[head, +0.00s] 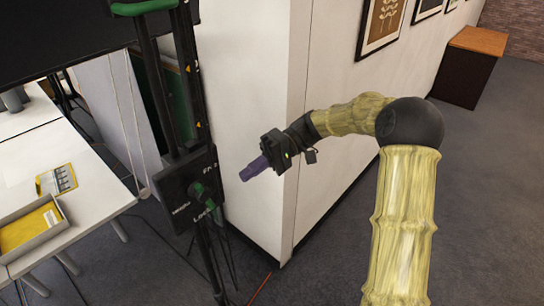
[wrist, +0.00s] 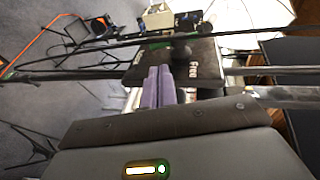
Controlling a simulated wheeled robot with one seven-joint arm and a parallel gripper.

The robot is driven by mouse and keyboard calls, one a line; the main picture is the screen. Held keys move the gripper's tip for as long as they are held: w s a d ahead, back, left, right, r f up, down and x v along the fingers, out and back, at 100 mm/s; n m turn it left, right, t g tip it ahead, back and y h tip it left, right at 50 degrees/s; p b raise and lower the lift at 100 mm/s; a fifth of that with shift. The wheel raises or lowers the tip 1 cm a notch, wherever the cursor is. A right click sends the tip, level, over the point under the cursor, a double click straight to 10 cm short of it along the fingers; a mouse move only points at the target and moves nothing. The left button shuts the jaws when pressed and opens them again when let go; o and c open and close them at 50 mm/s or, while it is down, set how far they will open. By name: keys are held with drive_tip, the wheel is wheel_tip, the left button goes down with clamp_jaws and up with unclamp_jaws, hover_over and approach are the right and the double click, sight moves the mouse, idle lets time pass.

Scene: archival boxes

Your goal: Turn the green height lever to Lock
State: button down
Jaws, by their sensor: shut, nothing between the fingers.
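A black control plate (head: 172,186) is fixed on a dark upright stand, with partly readable lettering for Free above and Lock below. The fingers also show in the wrist view (wrist: 158,72), pointing at the plate.
A white partition wall (head: 250,110) stands close behind my gripper. A white table (head: 90,185) with a yellow-lined box (head: 30,232) is at the left. A dark screen (head: 60,35) and another green part (head: 143,7) are on the stand above. Cables hang below the plate.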

drive_tip(key=b+v, duration=0.1)
drive_tip(key=v, duration=0.5)
drive_tip(key=shift+s+d+b, duration=0.2)
drive_tip(key=shift+d+b, duration=0.05)
drive_tip(key=shift+b, duration=0.1)
drive_tip(key=shift+a, duration=0.1)
drive_tip(key=s+a+f+m+t+h, duration=0.1)
drive_tip(key=s+f+m+t+h, duration=0.25)
drive_tip(key=s+f+h, duration=0.4)
drive_tip(key=s+d+f+m+t+h, duration=0.3)
drive_tip(key=s+d+f+t+h, duration=0.2)
drive_tip(key=s+d+f+t, duration=0.2)
drive_tip(key=s+d, duration=0.2)
drive_tip(key=d, duration=0.2)
drive_tip(key=shift+s+f, duration=0.25)
drive_tip(key=shift+s, duration=0.1)
